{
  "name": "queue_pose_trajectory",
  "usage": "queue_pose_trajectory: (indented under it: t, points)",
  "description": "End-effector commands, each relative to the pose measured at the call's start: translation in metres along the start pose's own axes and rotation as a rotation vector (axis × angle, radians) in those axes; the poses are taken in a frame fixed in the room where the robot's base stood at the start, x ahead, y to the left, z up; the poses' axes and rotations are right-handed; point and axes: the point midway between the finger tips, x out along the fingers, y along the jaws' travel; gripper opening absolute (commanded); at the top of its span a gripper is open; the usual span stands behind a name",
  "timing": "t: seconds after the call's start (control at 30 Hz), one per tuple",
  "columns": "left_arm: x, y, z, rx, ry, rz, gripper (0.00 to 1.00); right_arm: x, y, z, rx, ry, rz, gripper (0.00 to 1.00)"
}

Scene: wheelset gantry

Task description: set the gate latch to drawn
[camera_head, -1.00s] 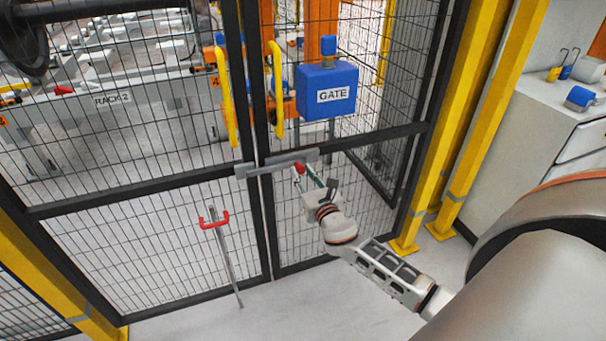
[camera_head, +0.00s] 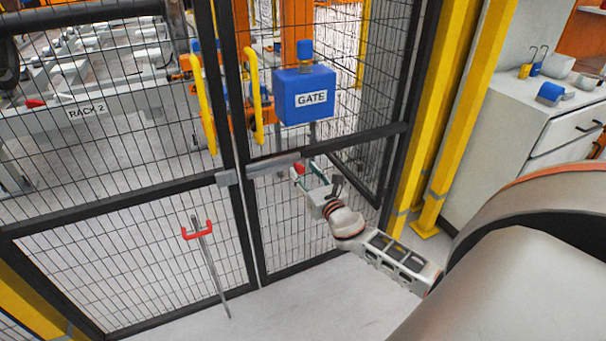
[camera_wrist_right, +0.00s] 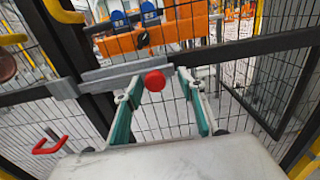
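The gate latch (camera_head: 268,166) is a grey horizontal bar assembly where the two mesh gate leaves meet. It also shows in the right wrist view (camera_wrist_right: 112,74), with a bracket (camera_wrist_right: 63,89) at its left end. Its red knob (camera_wrist_right: 155,81) is near the bar's right end, and it shows small in the head view (camera_head: 299,169). My right gripper (camera_head: 309,175) is at the knob, with its green-sided fingers spread on either side. I cannot tell whether either finger touches the knob. Whether the bar still reaches into the left bracket is unclear. My left gripper is not in view.
A red U-shaped handle on a grey rod (camera_head: 198,230) stands at the left leaf. Yellow pull handles (camera_head: 256,100) and a blue GATE box (camera_head: 304,95) are above the latch. Yellow posts (camera_head: 446,130) and a white cabinet (camera_head: 520,120) stand at right. The front floor is clear.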

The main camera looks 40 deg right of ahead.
Motion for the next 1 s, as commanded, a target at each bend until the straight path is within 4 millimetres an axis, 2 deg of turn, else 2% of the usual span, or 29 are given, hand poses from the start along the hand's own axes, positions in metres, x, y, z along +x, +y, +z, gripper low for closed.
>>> queue_pose_trajectory:
  t: [0.23, 0.37, 0.47, 0.8, 1.0]
  points:
    - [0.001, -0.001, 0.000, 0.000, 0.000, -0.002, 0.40, -0.001, 0.002, 0.000, 0.002, 0.000, 0.004, 0.39]
    - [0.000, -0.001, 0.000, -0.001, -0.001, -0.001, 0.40, -0.008, 0.003, -0.001, 0.002, 0.001, 0.005, 0.39]
    - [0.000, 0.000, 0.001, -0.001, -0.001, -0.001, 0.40, -0.021, 0.002, -0.001, 0.002, 0.002, 0.004, 0.39]
    - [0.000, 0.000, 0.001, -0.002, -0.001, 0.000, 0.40, -0.086, 0.002, -0.001, 0.002, 0.003, 0.003, 0.39]
    - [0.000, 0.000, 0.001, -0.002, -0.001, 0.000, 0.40, -0.112, 0.001, -0.001, 0.001, 0.002, 0.002, 0.39]
